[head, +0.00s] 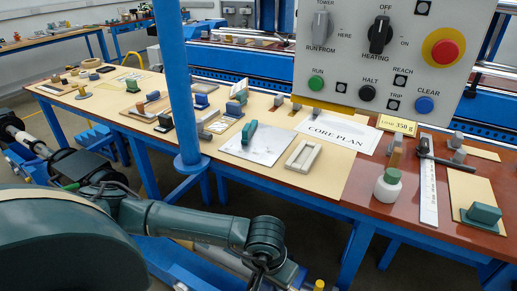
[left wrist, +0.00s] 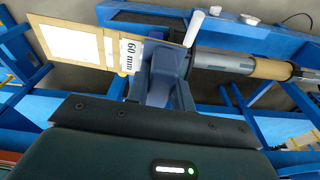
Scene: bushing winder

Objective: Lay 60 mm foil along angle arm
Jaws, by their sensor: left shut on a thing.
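In the left wrist view my left gripper (left wrist: 168,75) is shut at the edge of a flat tan-framed piece with pale panels (left wrist: 85,45). This piece carries a white tag reading "60 mm" (left wrist: 130,58) and reaches out to the upper left. Where exactly the fingers grip is partly hidden. Just beyond the fingers a grey bar with a brown wrapped section (left wrist: 270,68) runs to the right. A white rod (left wrist: 196,25) stands up by the fingers. I cannot tell which part is the angle arm. My right gripper is in neither view.
Blue machine frame (left wrist: 245,35) surrounds the bar.

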